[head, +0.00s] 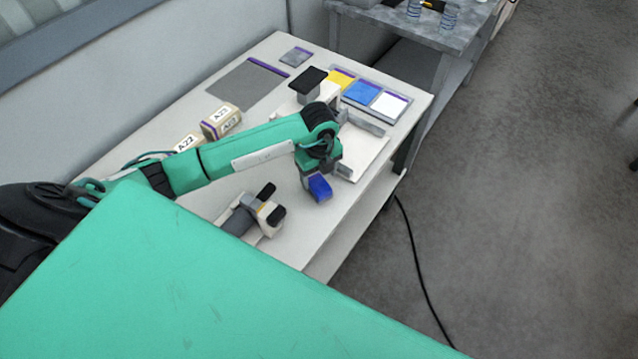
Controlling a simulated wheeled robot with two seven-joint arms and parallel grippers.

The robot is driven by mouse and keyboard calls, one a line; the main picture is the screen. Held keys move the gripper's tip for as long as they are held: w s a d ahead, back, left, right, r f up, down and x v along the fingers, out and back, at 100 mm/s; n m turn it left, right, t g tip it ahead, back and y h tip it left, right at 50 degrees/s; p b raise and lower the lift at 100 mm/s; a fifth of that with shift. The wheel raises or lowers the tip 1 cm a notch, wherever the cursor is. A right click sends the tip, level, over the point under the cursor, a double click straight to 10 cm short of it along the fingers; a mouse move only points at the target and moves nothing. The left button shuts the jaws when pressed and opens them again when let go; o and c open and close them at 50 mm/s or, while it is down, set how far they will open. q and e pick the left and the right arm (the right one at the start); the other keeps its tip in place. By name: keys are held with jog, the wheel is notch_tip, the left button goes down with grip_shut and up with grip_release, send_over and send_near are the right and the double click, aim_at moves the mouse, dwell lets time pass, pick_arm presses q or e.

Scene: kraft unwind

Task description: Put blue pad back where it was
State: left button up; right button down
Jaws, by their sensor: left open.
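A tray (408,101) at the far right of the white table has a yellow patch (341,80), a blue patch (362,91) and a white patch (389,104) side by side. A small dark-blue block-like piece (319,187) shows just below my left gripper (323,173), near the table's front. I cannot tell whether the blue piece is a loose pad or touches the gripper. My left gripper is open, pointing down, its fingertips partly hidden by my wrist. My right gripper is not in view.
Boxes marked A23 (221,122) and A22 (187,144) stand behind my left arm. A grey mat (247,84) lies at the back left. A grey-and-black fixture (245,219) sits at the front.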

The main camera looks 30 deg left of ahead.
aim_at(319, 184)
pick_arm(q)
notch_tip(319, 184, up, 7)
jog(key=b, duration=0.1)
jog(key=shift+r, duration=0.2)
dwell(0.4)
